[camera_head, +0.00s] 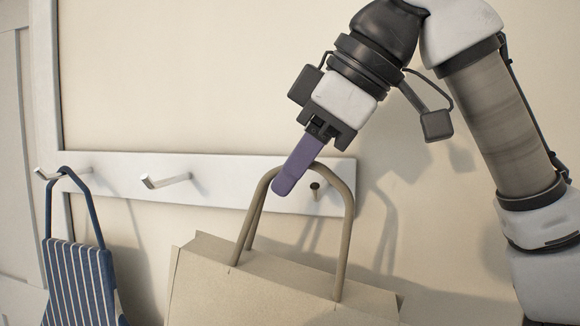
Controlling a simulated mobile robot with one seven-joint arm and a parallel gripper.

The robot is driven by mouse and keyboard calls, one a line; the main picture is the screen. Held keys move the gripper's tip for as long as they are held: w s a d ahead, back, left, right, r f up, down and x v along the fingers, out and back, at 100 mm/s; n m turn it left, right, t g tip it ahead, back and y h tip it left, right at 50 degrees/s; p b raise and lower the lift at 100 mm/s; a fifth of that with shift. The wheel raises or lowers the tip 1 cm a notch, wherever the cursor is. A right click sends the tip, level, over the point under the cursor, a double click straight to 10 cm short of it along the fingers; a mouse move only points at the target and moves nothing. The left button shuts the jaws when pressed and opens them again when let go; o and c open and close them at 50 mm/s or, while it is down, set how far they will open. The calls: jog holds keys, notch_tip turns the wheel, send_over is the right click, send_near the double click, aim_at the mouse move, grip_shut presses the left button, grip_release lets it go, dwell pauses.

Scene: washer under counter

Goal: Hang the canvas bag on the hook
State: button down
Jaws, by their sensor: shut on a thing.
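The beige canvas bag (285,288) hangs upright from my gripper (285,184), in front of the wall. The purple fingers are shut on the top of its handles (349,215), near the left bend of the loop. A bare metal hook (165,181) sticks out of the white rail, left of the gripper and apart from the bag. A small brown peg or fitting (316,187) shows on the rail through the handle loop; I cannot tell its exact shape or its depth from the handles. The lower part of the bag is out of frame.
A white rail (225,181) runs along the wall. A navy striped bag (78,284) hangs by its handle on the left hook (43,174). The wall between the striped bag and the canvas bag is clear. A panelled door or cabinet side (15,150) stands at the far left.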

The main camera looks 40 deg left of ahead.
jog(key=shift+w+a+f, duration=0.4)
jog(key=shift+w+f, duration=0.05)
jog(key=shift+w, duration=0.3)
jog(key=shift+w+a+f, duration=0.35)
jog(key=shift+w+f, duration=0.05)
jog(key=shift+w, duration=0.4)
jog(key=shift+w+a+f, duration=0.4)
jog(key=shift+w+f, duration=0.05)
jog(key=shift+w, duration=0.3)
